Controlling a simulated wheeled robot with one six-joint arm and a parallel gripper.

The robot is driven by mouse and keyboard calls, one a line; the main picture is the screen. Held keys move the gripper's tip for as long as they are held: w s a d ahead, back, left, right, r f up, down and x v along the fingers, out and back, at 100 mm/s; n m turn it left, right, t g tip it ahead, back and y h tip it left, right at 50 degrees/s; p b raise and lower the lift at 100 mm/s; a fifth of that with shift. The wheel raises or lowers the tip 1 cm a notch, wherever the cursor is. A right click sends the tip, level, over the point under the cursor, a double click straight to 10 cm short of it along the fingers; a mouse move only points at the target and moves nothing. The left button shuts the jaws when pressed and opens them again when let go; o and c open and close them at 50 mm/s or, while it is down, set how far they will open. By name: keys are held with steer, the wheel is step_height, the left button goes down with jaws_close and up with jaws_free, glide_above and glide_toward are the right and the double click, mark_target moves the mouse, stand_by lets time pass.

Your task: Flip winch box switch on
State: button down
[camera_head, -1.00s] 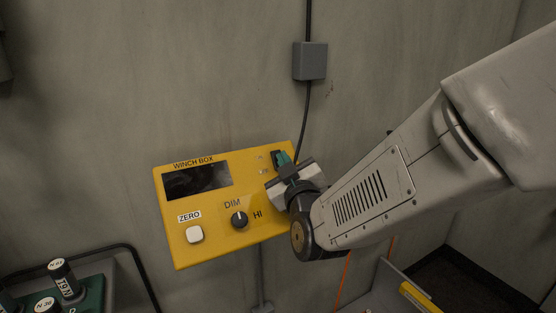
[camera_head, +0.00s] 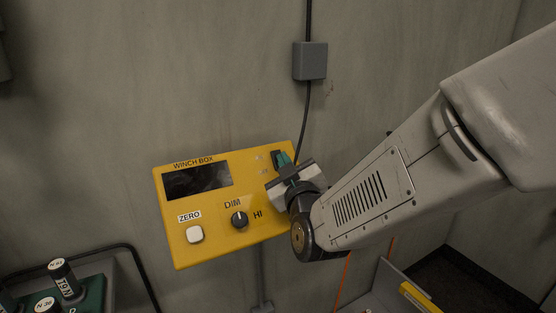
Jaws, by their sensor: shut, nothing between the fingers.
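The display looks dark.
A grey junction box (camera_head: 310,61) with a black cable is on the wall above. A green rack with labelled cylinders (camera_head: 64,279) stands at lower left. A grey tray with a yellow label (camera_head: 420,298) is at lower right.

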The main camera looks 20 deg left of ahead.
steer(key=shift+s+d+r, duration=0.15)
steer(key=shift+d, duration=0.05)
steer(key=shift+s+d+r, duration=1.35)
steer(key=shift+d+r, duration=0.1)
steer(key=shift+d, duration=0.1)
